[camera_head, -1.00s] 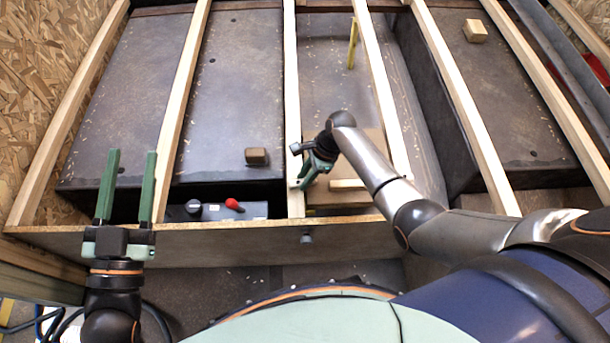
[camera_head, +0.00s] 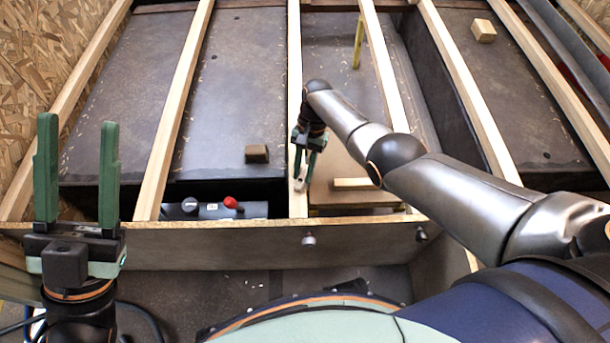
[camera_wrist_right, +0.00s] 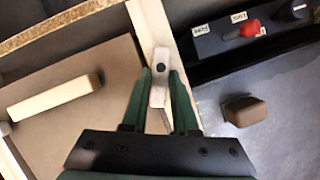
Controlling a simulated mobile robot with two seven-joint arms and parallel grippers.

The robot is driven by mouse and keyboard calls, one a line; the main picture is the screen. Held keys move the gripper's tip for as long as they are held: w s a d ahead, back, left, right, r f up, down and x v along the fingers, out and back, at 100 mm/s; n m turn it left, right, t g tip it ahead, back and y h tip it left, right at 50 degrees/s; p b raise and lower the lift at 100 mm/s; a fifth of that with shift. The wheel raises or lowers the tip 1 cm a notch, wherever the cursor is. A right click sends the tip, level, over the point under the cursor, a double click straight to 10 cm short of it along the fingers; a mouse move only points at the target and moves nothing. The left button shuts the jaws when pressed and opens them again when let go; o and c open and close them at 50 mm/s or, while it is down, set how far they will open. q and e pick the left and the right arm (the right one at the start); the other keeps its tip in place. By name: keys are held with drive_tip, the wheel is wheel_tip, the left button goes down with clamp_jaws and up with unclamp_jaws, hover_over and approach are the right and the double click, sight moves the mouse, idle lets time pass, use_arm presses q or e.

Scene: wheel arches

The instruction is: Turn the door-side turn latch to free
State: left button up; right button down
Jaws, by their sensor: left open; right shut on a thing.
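The turn latch (camera_wrist_right: 158,66) is a small pale wooden bar with a dark screw, mounted on a light wooden batten (camera_wrist_right: 146,22). In the right wrist view it lies roughly lengthwise along the batten, slightly tilted to it. My right gripper (camera_wrist_right: 160,84) is shut on it, with one green finger at each side. In the head view my right gripper (camera_head: 303,174) points down at the batten's near end, and the latch is small and partly hidden by the fingers. My left gripper (camera_head: 78,175) is open and empty, fingers pointing up, at the left.
A control box with a red knob (camera_head: 230,203) sits left of the latch, behind the front board (camera_head: 200,248). A brown block (camera_head: 257,154) lies on the dark panel. A pale wooden bar (camera_head: 357,184) lies on the brown board right of the gripper. Long battens divide the bays.

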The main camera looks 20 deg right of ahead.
drive_tip(key=n+b, duration=0.1)
drive_tip(key=n+h+b, duration=0.1)
drive_tip(key=n+g+b, duration=0.1)
drive_tip(key=n, duration=0.1)
drive_tip(key=shift+w+a+f, duration=0.15)
drive_tip(key=shift+a, duration=0.15)
use_arm(q)
drive_tip(key=shift+n, duration=0.4)
drive_tip(key=f, duration=0.4)
drive_tip(key=shift+w+d+f, duration=0.1)
drive_tip(key=shift+d+f, duration=0.1)
drive_tip(key=shift+f, duration=0.05)
use_arm(e)
drive_tip(key=shift+a+n+h, duration=0.1)
drive_tip(key=shift+n+h, duration=0.3)
drive_tip(key=shift+n, duration=0.1)
drive_tip(key=c, duration=0.7)
unclamp_jaws()
